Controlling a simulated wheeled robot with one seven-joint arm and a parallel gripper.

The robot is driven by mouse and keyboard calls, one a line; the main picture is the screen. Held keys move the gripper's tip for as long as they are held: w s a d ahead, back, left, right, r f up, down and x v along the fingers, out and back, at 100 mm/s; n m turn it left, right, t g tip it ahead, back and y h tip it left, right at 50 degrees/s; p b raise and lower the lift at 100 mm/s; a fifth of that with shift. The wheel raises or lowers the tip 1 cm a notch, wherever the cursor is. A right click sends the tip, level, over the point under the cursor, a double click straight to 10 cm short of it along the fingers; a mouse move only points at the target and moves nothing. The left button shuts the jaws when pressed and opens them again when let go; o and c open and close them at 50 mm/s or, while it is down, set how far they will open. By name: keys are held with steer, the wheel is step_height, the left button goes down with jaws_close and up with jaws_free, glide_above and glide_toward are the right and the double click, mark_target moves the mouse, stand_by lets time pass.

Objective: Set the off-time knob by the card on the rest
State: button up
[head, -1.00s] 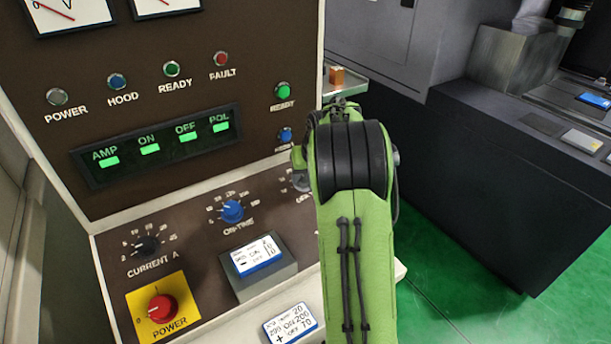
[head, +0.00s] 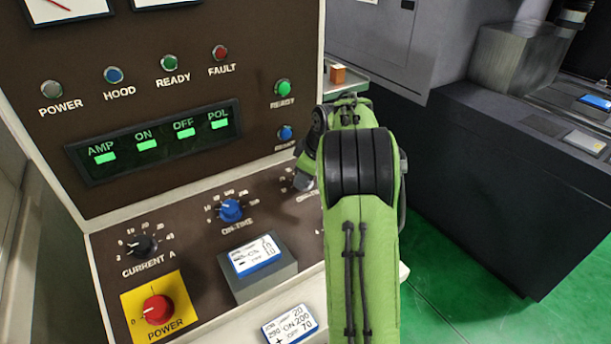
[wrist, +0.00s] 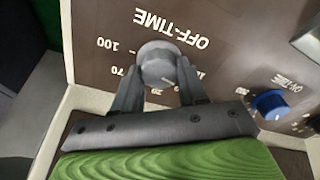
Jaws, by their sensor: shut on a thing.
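The off-time knob (wrist: 158,66) is a grey round knob, with its scale numbers and "OFF-TIME" lettering upside down in the wrist view. My gripper (wrist: 160,84) is shut on it, one finger on each side. In the head view my green arm hides most of this knob and its scale. The rest (head: 262,283) is a grey block on the console's lower panel, with a blue-edged white card (head: 256,255) lying on it. The card's writing is small; a bottom figure looks like 10. The knob's pointer setting cannot be read clearly.
A second card (head: 290,325) lies on the front ledge. The blue on-time knob (head: 231,210), also in the wrist view (wrist: 270,104), black current knob (head: 143,246) and red power knob (head: 158,309) stand nearby. A lit display (head: 155,145) is above.

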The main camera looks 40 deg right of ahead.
steer(key=shift+n, duration=1.2)
steer(key=o, duration=1.1)
steer(key=shift+c, duration=0.2)
steer(key=p+v, duration=0.4)
steer(key=v, duration=1.1)
steer(key=shift+r, duration=0.4)
steer(key=shift+d, duration=0.15)
